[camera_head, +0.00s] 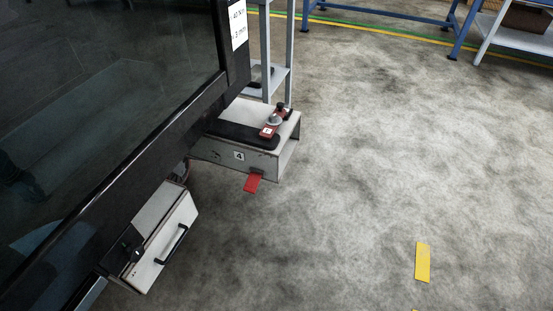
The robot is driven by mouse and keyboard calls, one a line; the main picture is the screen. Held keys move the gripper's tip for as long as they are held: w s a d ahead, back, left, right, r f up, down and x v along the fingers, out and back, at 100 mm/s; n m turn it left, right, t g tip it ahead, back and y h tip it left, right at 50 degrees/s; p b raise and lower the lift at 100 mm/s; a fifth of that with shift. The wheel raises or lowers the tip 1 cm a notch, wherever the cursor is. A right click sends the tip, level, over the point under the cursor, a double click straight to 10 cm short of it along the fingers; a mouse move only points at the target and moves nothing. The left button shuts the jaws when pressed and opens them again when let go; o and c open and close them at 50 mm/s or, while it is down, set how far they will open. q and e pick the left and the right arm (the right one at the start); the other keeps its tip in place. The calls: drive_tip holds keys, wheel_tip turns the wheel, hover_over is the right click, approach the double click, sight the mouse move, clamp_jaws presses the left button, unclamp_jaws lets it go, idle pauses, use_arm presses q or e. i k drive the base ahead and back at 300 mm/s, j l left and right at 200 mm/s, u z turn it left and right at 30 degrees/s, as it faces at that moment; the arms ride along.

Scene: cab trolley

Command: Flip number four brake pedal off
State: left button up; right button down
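The red brake pedal (253,183) sticks out from the lower front of a grey trolley box (285,160). The box carries a white label with the number 4 (239,156) just left of and above the pedal. The pedal slants downward, away from the box. A red and grey lever part (270,127) sits on top of the box. Neither of my grippers shows in the head camera view.
A dark glass panel with a black frame (150,141) fills the left side. A white case with a black handle (162,240) stands below it. Blue-legged tables (462,30) are at the back right. The grey floor is clear on the right, with a yellow strip (422,262) on it.

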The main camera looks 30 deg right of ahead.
sight(253, 179)
drive_tip(key=z, duration=0.7)
